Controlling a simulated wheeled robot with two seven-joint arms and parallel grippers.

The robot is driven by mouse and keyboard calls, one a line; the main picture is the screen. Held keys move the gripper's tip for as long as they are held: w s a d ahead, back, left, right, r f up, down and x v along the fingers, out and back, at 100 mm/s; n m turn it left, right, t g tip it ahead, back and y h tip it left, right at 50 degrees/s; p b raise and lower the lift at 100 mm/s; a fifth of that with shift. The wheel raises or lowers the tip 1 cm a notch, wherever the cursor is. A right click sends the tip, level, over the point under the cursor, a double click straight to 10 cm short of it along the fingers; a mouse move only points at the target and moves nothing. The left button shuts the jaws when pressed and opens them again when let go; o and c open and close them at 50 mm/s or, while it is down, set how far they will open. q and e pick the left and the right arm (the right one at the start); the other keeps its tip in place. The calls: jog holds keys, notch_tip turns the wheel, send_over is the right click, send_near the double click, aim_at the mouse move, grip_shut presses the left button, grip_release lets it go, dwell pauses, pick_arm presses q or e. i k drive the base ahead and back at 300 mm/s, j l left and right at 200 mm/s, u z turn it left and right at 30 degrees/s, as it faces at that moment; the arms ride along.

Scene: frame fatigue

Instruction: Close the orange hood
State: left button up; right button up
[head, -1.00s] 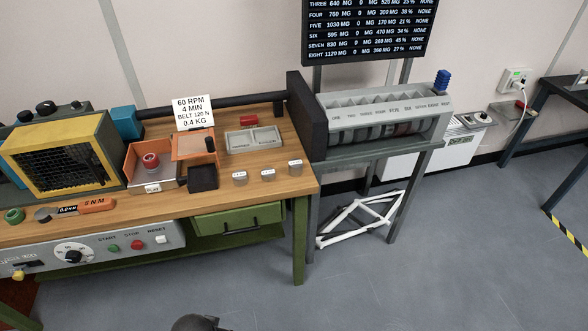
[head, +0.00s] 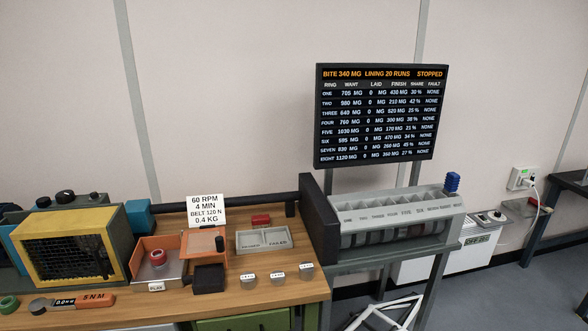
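The orange hood (head: 190,243) stands on the wooden bench at the lower left. It has an orange frame, a pale window panel and a dark knob (head: 220,243) at its right. The panel appears swung open to the right of an orange-walled tray (head: 143,246). A red ring-shaped part (head: 158,258) sits in that tray, in plain sight. Neither of my grippers shows in the head view.
A black box (head: 209,279) sits just in front of the hood panel, and a sign card (head: 206,211) stands behind it. A yellow-framed machine (head: 70,213) is at left. Several small grey pieces (head: 249,279) lie on the bench (head: 240,299). A grey two-part tray (head: 263,240) is at right.

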aim_at(204, 244)
jog(key=i+j+u, duration=0.15)
jog(key=i, duration=0.15)
jog(key=i+j+u, duration=0.2)
jog(key=i+l+z, duration=0.1)
jog(key=i, duration=0.25)
jog(key=i+l+u, duration=0.15)
jog(key=l+u, duration=0.2)
jog(key=i+l+u, duration=0.15)
jog(key=l+u, duration=0.2)
